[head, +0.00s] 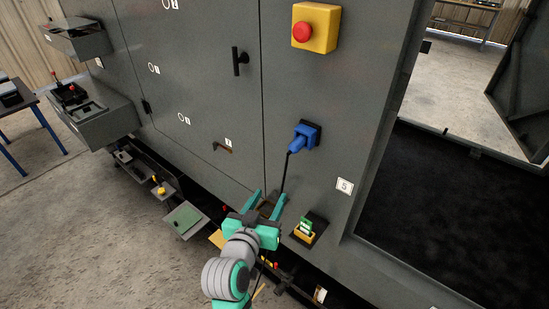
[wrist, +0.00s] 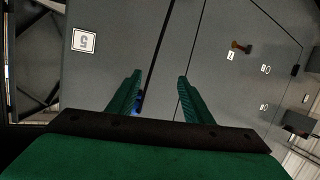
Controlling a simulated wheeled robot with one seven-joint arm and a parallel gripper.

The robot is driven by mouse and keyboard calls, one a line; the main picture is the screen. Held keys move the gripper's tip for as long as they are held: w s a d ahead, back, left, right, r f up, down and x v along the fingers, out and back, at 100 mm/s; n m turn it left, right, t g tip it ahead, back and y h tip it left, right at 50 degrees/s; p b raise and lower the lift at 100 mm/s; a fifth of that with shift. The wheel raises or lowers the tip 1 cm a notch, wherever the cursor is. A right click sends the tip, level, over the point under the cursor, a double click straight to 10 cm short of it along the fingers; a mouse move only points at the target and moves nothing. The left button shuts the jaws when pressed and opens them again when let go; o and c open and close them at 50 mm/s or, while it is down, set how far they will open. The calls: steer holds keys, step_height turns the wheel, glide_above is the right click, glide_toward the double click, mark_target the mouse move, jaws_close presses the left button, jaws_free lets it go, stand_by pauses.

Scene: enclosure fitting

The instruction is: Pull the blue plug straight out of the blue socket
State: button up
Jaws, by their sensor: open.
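The blue plug (head: 297,144) sits in the blue socket (head: 311,132) on the front of the grey cabinet, with a black cable hanging down from it. My gripper (head: 268,198) is open, with its teal fingers apart, below and a little left of the plug in the head view. No plug is held between the fingers. In the wrist view the gripper (wrist: 159,78) shows both fingers spread before the cabinet front. A small patch of blue (wrist: 139,101) shows beside the left finger, mostly hidden by it; I cannot tell whether it is plug or socket.
A yellow box with a red button (head: 302,31) is above the socket. A black door handle (head: 238,61) is up and left. A small holder with green and yellow parts (head: 307,229) juts out below right. Open drawers (head: 105,115) and low trays (head: 184,219) stick out at left.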

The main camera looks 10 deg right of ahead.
mark_target(292, 149)
step_height(292, 149, up, 14)
steer(key=d+m+g+h, duration=0.2)
steer(key=m+g, duration=0.1)
steer(key=m, duration=0.4)
steer(key=shift+y, duration=0.3)
steer(key=x, duration=1.1)
steer(key=shift+w+a+r, duration=0.15)
steer(key=shift+w, duration=0.1)
jaws_close()
steer(key=shift+s+a, duration=0.1)
steer(key=shift+a, duration=0.05)
steer(key=shift+s+a, duration=0.2)
steer(key=shift+a, duration=0.05)
